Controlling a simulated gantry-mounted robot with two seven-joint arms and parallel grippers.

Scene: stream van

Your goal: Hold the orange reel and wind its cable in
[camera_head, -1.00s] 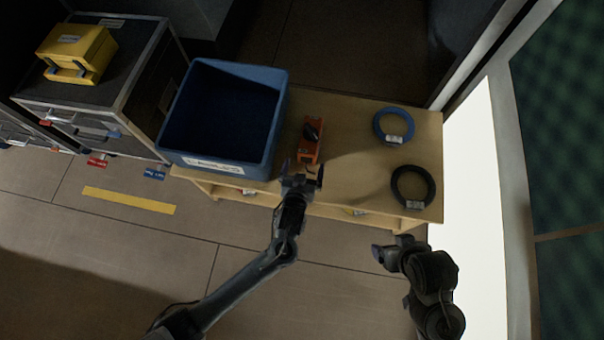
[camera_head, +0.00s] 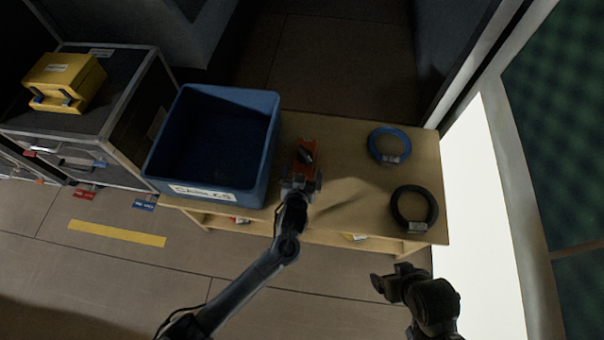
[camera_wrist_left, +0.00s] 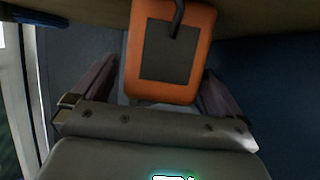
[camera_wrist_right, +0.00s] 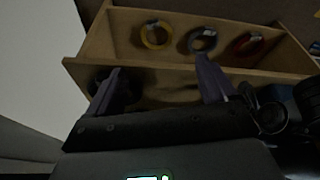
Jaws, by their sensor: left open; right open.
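The orange reel (camera_head: 304,153) stands on the wooden bench beside the blue bin, with a dark crank on it. In the left wrist view, the reel (camera_wrist_left: 202,55) shows an orange body with a dark square panel, between the fingers of my left gripper. My left gripper (camera_head: 301,186) is open at the reel's near end, one finger on each side with gaps showing. My right gripper (camera_head: 388,279) is open and empty in front of the bench, low and to the right. I cannot make out the reel's cable.
A blue bin (camera_head: 262,150) stands left of the reel on the wooden bench (camera_head: 345,180). A blue cable coil (camera_head: 374,148) and a black coil (camera_head: 397,213) lie to the right. In the right wrist view, a shelf holds a yellow coil (camera_wrist_right: 146,39) and others. A yellow case (camera_head: 62,75) sits far left.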

